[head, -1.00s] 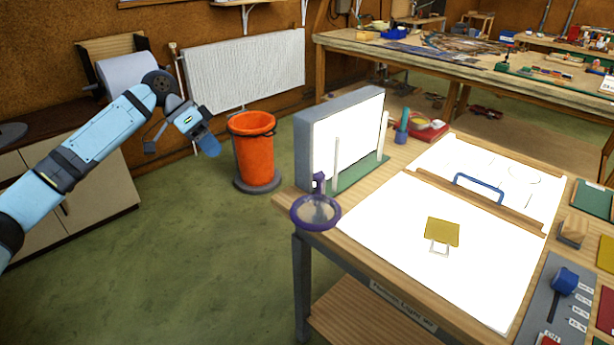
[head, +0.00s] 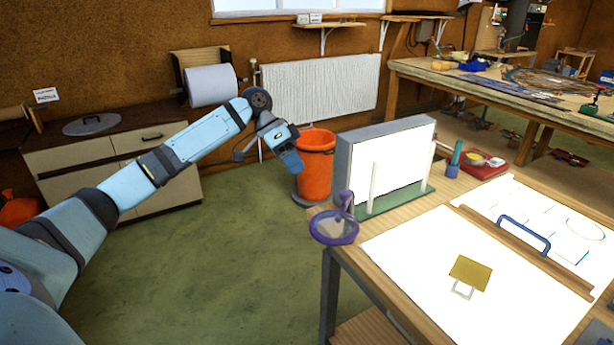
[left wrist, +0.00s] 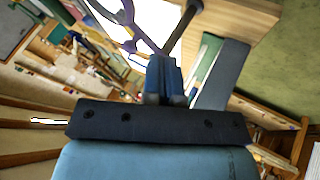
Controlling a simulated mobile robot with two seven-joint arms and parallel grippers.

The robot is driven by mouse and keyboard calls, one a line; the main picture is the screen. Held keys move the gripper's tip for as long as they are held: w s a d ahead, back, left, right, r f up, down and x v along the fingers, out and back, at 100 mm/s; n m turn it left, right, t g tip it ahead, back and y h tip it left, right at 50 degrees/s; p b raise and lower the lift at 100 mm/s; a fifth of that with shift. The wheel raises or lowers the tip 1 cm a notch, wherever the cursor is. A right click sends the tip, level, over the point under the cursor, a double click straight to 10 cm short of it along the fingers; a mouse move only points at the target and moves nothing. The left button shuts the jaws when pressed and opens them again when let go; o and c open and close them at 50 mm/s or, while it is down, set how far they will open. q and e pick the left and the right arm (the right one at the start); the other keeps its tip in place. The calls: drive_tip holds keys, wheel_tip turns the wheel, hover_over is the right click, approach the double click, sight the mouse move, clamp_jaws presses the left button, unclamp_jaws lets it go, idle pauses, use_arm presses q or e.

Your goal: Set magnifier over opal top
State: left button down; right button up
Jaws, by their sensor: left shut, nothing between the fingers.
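The magnifier (head: 334,228), with a purple-rimmed round lens, is at the near left corner of the wooden bench, by the upright lightbox. Its purple rim also shows at the top of the left wrist view (left wrist: 115,18). The opal top (head: 412,258) is the bright white surface to its right; the lens is beside it, not over it. A yellow square with a pale loop (head: 470,272) lies on the opal top. My left gripper (head: 292,163) is shut and empty, apart from the magnifier, up and left of it in the head view. My right gripper is not in view.
An upright white lightbox (head: 392,160) stands behind the magnifier. A wooden bar with a blue handle (head: 524,234) crosses the opal top's far side. An orange bin (head: 314,165) stands on the floor behind my left gripper. Green floor (head: 215,250) is open left of the bench.

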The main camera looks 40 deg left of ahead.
sight(342, 207)
use_arm(q)
drive_tip(key=s+d+f, duration=0.1)
drive_tip(key=d+f, duration=0.5)
drive_tip(key=d, duration=0.2)
drive_tip(key=shift+d+f+p, duration=0.2)
drive_tip(key=shift+f+p, duration=0.05)
drive_tip(key=shift+p, duration=0.15)
drive_tip(key=shift+s, duration=0.1)
